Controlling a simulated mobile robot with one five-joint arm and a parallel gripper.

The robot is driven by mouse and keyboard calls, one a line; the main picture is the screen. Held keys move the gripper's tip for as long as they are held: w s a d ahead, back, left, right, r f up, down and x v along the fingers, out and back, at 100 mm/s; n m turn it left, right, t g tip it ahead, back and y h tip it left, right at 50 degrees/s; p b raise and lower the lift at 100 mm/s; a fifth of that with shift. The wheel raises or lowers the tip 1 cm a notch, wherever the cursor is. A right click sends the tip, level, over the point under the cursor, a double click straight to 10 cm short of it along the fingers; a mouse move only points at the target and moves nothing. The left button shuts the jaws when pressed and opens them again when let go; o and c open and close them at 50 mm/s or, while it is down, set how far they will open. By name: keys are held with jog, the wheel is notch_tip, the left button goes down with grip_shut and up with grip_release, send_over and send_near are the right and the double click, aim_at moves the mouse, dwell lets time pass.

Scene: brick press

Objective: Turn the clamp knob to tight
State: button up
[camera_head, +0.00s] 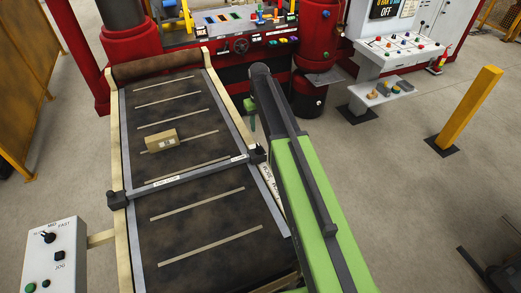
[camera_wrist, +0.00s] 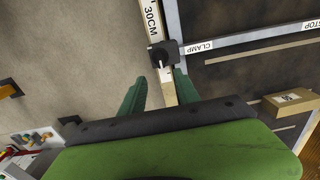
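The clamp knob is on a black block (camera_wrist: 163,54) at the end of the grey bar by the CLAMP label; a small pale pointer shows on its face. The same block (camera_head: 257,153) shows at the bar's right end in the head view. The knob's setting is not readable. My gripper (camera_wrist: 158,90) is open and empty in the wrist view, with a green finger on each side and the knob ahead of the gap, apart from both. In the head view, only a green finger (camera_head: 250,112) shows beside the conveyor's right rail, beyond the block; the rest is hidden by my arm.
The bar (camera_head: 180,181) crosses the dark conveyor (camera_head: 205,215). A cardboard box (camera_head: 161,140) lies on the belt beyond it. A control box (camera_head: 50,260) with a dial stands at lower left. A red press stands at the back. A yellow post (camera_head: 472,108) rises from open floor at right.

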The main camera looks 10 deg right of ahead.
aim_at(259, 146)
notch_tip(259, 146, down, 12)
jog(key=b, duration=1)
jog(key=shift+s+f+b, duration=0.1)
jog(key=shift+f+b, duration=0.05)
jog(key=shift+b, duration=0.15)
grip_shut()
